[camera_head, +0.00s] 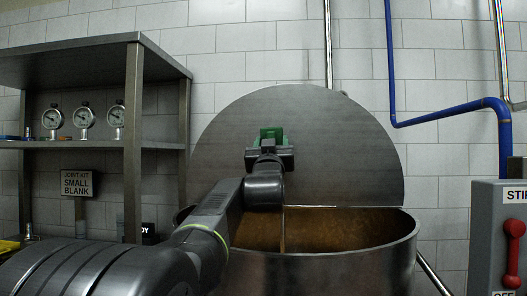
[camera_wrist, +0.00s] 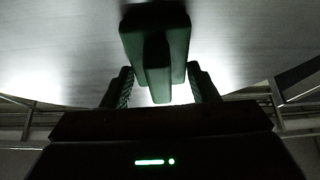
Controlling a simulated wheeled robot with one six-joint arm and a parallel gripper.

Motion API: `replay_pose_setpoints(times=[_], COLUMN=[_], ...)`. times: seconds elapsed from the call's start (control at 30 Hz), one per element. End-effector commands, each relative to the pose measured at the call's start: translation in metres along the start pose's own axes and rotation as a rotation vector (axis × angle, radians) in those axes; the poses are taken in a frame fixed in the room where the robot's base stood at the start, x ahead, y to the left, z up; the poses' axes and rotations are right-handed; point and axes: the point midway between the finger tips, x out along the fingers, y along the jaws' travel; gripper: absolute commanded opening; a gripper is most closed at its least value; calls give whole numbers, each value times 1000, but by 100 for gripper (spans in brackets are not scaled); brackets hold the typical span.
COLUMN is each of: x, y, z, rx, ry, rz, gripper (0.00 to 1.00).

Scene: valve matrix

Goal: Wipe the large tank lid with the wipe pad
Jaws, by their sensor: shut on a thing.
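The large tank lid (camera_head: 330,150) is a grey metal half-disc standing raised at the back of the open tank (camera_head: 320,270). My gripper (camera_head: 268,148) is in front of the lid's face, left of its middle. It is shut on the green wipe pad (camera_head: 270,134). In the wrist view the dark green pad (camera_wrist: 155,35) sits between the two fingers of my gripper (camera_wrist: 160,88), with the pale lid surface (camera_wrist: 60,50) beyond it. The pad is at or very close to the lid; I cannot tell whether it touches.
Brown contents (camera_head: 330,230) show inside the tank below my arm. A metal shelf (camera_head: 90,60) with several gauges stands at the left. A grey switch box (camera_head: 495,235) with a red handle is at the right. A blue pipe (camera_head: 450,112) runs along the tiled wall.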

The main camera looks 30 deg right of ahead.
Motion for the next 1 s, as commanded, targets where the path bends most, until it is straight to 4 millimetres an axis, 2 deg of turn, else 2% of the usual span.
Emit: replay_pose_setpoints(times=[0.23, 0.5, 0.77, 1.0], x=[0, 3, 2, 2], y=[10, 33, 42, 62], z=[0, 1, 3, 2], rx=[-1, -2, -2, -1], ry=[-1, -4, -3, -5], rz=[2, 3, 1, 3], gripper=[36, 36, 36, 36])
